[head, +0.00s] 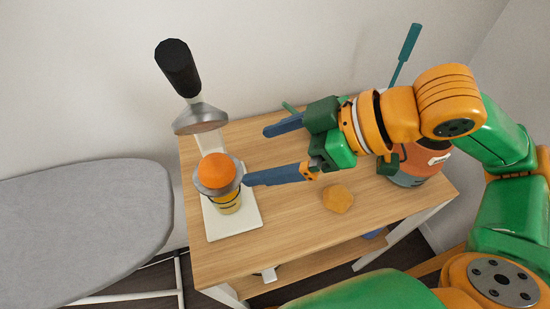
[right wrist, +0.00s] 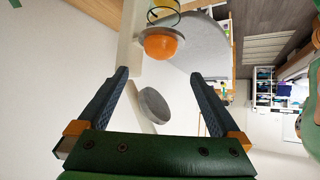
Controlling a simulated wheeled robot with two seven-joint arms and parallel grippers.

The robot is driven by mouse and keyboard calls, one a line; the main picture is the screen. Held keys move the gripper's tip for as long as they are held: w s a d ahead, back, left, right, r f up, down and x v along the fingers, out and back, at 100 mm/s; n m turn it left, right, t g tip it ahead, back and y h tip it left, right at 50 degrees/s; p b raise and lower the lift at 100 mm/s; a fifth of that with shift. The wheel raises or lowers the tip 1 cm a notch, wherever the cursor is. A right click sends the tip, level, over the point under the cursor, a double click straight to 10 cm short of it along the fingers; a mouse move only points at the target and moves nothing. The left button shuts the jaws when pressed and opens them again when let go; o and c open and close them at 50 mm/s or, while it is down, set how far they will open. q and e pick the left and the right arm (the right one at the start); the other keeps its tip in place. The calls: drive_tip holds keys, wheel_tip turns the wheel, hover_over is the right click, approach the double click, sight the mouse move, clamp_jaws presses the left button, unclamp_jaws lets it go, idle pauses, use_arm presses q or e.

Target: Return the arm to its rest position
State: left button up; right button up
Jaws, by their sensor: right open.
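My right gripper (head: 258,155) is open over the wooden table (head: 290,235), its two blue fingers pointing left. Nothing is between the fingers. In the head view the lower fingertip overlaps the edge of a metal cup (head: 232,187); I cannot tell from this view whether they touch. In the right wrist view the open fingers (right wrist: 160,72) show spread apart and empty, with the orange ball (right wrist: 165,44) beyond them. My right arm (head: 400,112) reaches in from the right, bent and stretched over the table. My left gripper is not in view.
A press with a black handle (head: 178,68) and white base (head: 247,217) stands at the table's left. A striped yellow glass (head: 228,204) is under the cup. A grey ironing board (head: 80,220) is left.

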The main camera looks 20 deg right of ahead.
drive_tip(key=shift+s+d+r, duration=0.35)
drive_tip(key=shift+r, duration=0.15)
